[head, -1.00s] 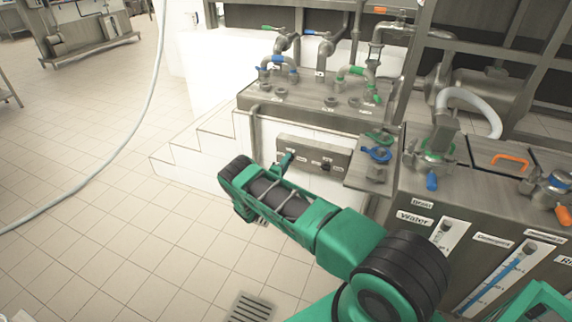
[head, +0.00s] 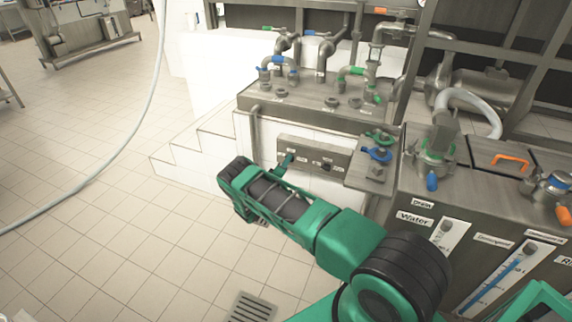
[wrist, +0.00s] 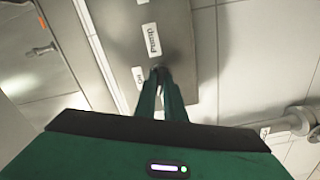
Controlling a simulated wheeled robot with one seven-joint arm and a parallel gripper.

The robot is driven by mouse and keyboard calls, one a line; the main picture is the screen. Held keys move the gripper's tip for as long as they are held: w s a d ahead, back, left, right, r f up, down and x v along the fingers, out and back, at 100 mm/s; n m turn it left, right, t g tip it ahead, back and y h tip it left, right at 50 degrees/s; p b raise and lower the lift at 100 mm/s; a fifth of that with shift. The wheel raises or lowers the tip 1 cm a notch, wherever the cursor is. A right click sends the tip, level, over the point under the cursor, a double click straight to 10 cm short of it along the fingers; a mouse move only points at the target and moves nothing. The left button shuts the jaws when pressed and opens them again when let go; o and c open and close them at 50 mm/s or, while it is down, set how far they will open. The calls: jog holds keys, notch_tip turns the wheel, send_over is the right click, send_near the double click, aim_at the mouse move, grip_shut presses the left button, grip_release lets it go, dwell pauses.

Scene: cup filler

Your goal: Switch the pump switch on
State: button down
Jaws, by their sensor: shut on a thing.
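The grey switch panel (head: 340,156) is fixed to the white tiled wall, below the metal counter. It also fills the upper middle of the wrist view (wrist: 150,14), with a white "Pump" label (wrist: 151,40). The pump switch (wrist: 161,72) is a small dark shape at the fingertips, mostly hidden by them. My gripper (wrist: 163,80) points at the panel, its green fingers close together and shut on the switch. In the head view my gripper (head: 286,160) reaches the left part of the panel. A small label (wrist: 138,77) sits beside the fingertips; its text is hard to read.
A dark knob (head: 326,167) sits on the panel right of my gripper. A small metal shelf with a blue-handled valve (head: 377,153) juts out at the right. The labelled tank (head: 430,195) stands further right. Tiled floor at left is open.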

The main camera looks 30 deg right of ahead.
jog(key=shift+s+f+m, duration=0.1)
jog(key=shift+f+m, duration=0.1)
jog(key=shift+m, duration=3.2)
jog(key=shift+f+m, duration=0.15)
jog(key=shift+m, duration=3.25)
jog(key=shift+a, duration=0.1)
jog(key=c, duration=1.8)
grip_release()
jog(key=shift+c, duration=0.2)
jog(key=shift+r, duration=0.1)
